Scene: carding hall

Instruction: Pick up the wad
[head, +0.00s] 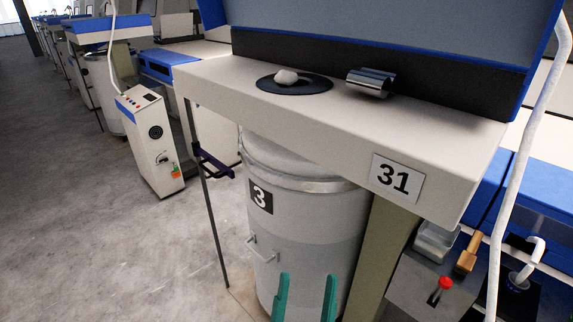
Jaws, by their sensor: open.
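The wad (286,77) is a small whitish lump. It lies on a round black plate (312,86) set in the cream top of the machine marked 31 (231,80). My gripper (306,283) shows at the bottom of the head view as two upright teal fingers, apart from each other with nothing between them. It appears in front of the grey can marked 3, well below the wad in the picture. The rest of my gripper is cut off by the lower edge.
A shiny metal roller piece (370,82) sits right of the plate, before a dark upright panel (430,62). The grey can (289,215) stands under the overhanging top. A thin dark post (207,205) stands left of it. Grey floor (75,230) is open at left.

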